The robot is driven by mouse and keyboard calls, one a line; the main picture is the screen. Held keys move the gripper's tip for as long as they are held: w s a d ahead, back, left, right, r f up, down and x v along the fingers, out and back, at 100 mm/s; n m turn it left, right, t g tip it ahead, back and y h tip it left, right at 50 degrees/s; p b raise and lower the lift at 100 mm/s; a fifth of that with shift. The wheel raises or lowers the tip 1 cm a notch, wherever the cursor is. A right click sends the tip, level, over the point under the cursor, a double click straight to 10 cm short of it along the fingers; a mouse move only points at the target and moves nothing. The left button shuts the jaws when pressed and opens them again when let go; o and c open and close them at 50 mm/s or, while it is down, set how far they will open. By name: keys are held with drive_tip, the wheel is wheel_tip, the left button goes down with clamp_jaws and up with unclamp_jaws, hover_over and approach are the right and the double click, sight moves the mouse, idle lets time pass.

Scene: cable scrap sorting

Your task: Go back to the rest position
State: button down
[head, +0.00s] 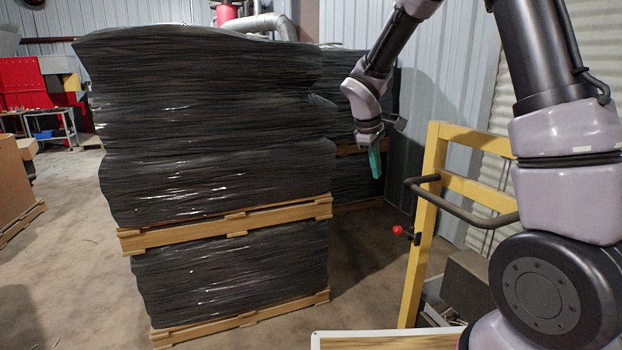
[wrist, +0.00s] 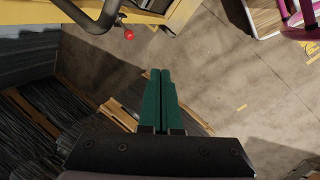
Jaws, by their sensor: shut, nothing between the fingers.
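My gripper (head: 375,161) hangs at the end of my arm, right of the middle in the head view, with its green fingers pointing down. In the wrist view the green fingers (wrist: 159,75) lie side by side, pressed together with nothing between them. The gripper is in free air above the floor, apart from everything around it.
A tall stack of black wrapped bundles (head: 215,120) on wooden pallets (head: 235,222) stands left of my gripper. A yellow frame (head: 425,230) with a dark bar (head: 460,205) and a red knob (head: 397,229) stands to the right. The concrete floor (head: 375,255) between them is clear.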

drive_tip(key=s+d+r+m+t+y, duration=0.1)
drive_tip(key=s+d+r+m, duration=0.25)
drive_tip(key=s+r, duration=0.3)
drive_tip(key=s+d+r+m+t+y, duration=0.1)
drive_tip(key=s+d+r+m+y, duration=0.2)
drive_tip(key=s+r, duration=0.35)
drive_tip(key=s+r+m+t, duration=0.1)
drive_tip(key=s+r+m, duration=0.1)
drive_tip(key=s+m, duration=0.2)
drive_tip(key=s+r+m+t, duration=0.1)
drive_tip(key=s+r+m, duration=0.2)
drive_tip(key=s, duration=0.6)
drive_tip(key=shift+d+m+t+y, duration=0.2)
drive_tip(key=shift+m+t+y, duration=0.2)
drive_tip(key=shift+m, duration=0.15)
